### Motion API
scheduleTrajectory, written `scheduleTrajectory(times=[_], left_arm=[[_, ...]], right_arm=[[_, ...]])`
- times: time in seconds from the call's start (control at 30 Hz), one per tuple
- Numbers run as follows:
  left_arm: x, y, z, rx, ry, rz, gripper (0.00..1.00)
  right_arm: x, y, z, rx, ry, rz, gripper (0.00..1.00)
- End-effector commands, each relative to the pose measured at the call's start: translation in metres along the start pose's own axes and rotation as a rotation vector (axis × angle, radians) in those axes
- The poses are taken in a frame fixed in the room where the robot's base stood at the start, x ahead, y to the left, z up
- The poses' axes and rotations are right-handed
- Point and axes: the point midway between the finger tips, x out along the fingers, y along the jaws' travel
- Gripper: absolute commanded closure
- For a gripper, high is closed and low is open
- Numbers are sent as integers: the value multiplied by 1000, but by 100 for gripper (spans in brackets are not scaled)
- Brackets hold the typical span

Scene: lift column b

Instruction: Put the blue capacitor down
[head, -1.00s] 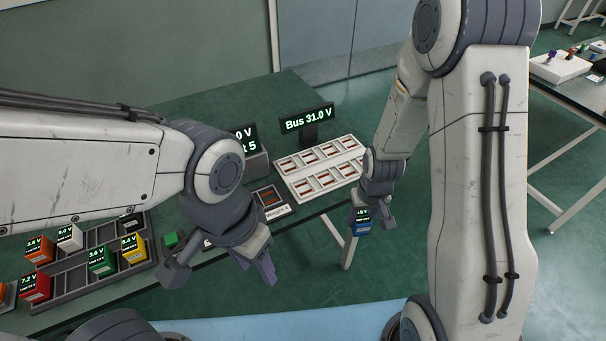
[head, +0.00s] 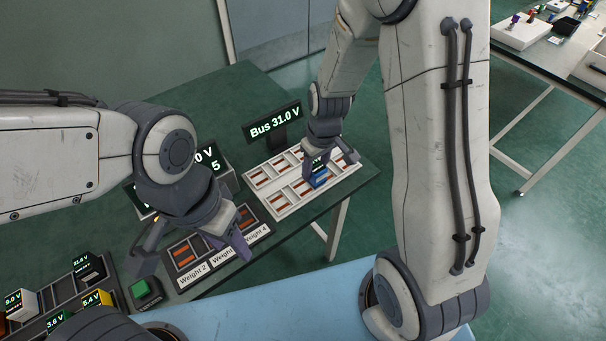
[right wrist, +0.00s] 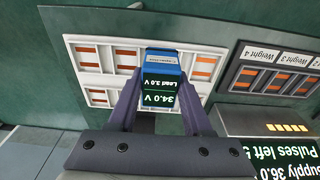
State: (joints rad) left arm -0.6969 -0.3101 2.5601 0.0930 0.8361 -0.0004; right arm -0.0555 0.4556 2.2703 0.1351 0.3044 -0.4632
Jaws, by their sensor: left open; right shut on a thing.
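The blue capacitor (head: 319,181) is between the fingers of my right gripper (head: 328,165), over the near right part of the white slotted tray (head: 268,190). In the right wrist view, my right gripper (right wrist: 160,98) is shut on the capacitor (right wrist: 161,67), whose display reads 34.0 V and Load 3.0 V. The capacitor covers part of the tray (right wrist: 101,77) there, with empty orange-striped slots on both sides. I cannot tell whether it touches the tray. My left gripper (head: 190,253) is open and empty above the dark weight panel.
A "Bus 31.0 V" display (head: 272,124) stands behind the tray. The dark weight panel (head: 172,243), a green button (head: 140,289) and a rack with several coloured capacitors (head: 63,303) lie to the left. The table's right corner is clear.

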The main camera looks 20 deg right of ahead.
Motion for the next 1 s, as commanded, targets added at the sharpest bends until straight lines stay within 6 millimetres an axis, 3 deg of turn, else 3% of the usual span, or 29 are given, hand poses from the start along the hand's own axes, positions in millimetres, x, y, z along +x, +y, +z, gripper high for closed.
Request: scheduleTrajectory(times=[0.1, 0.27, 0.6, 1.0], left_arm=[[-5, 0, 0, 0, 0, 0, 50], [-6, 0, 0, 0, 0, 0, 50], [-5, 0, 0, 0, 0, 0, 50], [0, 0, 0, 0, 0, 0, 50]], right_arm=[[14, -8, -19, -4, -2, 0, 100], [24, -13, -30, 0, 1, 1, 100], [64, -12, -25, 3, -1, 1, 100], [70, -12, -24, 3, 1, 1, 100]])
